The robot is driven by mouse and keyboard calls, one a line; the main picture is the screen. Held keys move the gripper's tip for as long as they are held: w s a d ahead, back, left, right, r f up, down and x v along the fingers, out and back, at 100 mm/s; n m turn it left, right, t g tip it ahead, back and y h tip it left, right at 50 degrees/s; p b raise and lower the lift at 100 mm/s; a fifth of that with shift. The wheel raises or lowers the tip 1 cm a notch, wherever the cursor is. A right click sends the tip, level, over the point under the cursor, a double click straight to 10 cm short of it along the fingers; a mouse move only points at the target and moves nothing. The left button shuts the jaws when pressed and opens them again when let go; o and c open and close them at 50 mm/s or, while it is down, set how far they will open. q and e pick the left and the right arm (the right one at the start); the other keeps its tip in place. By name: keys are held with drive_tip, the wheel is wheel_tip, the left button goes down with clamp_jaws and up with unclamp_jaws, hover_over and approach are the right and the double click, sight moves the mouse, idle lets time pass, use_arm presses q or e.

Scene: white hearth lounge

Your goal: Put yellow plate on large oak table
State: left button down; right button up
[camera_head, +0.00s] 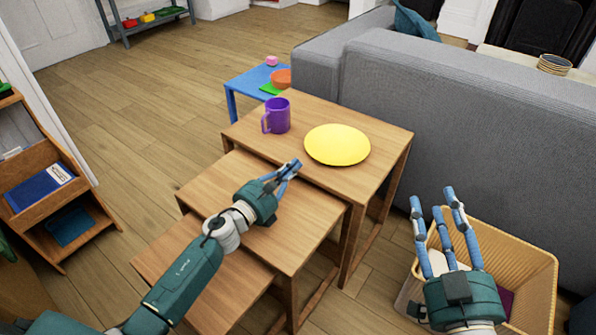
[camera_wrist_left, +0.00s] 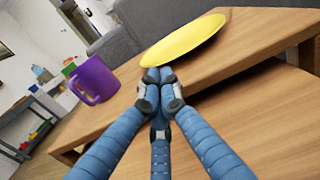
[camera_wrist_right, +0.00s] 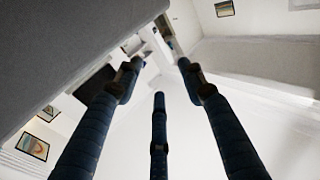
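The yellow plate (camera_head: 337,145) lies flat on the tallest oak nesting table (camera_head: 378,179), right of a purple mug (camera_head: 278,115). My left gripper (camera_head: 293,167) is over the nested tables, just left of and in front of the plate. In the left wrist view its fingertips (camera_wrist_left: 160,82) are drawn together, with the plate (camera_wrist_left: 184,41) just beyond them; I see nothing held, and cannot tell if they touch the plate. My right gripper (camera_head: 438,208) has its fingers spread and is empty, above a wicker basket.
Two lower oak tables (camera_head: 238,183) stand nested in front. The wicker basket (camera_head: 538,270) is at lower right, beside the grey sofa (camera_head: 430,120). A blue table (camera_head: 243,82) with small items stands behind; a wooden shelf (camera_head: 50,190) is at left.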

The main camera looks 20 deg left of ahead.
use_arm(q)
drive_tip(key=v, duration=0.8)
drive_tip(key=shift+s+a+f, duration=0.1)
drive_tip(key=shift+s+a, duration=0.1)
drive_tip(key=shift+s, duration=0.1)
use_arm(e)
drive_tip(key=f, duration=0.1)
drive_tip(key=f+g, duration=0.1)
drive_tip(key=f, duration=0.1)
drive_tip(key=shift+w+d+f+g+h, duration=0.15)
drive_tip(key=shift+w+f+g+h, duration=0.05)
drive_tip(key=shift+w+g+h, duration=0.1)
drive_tip(key=shift+s+f, duration=0.1)
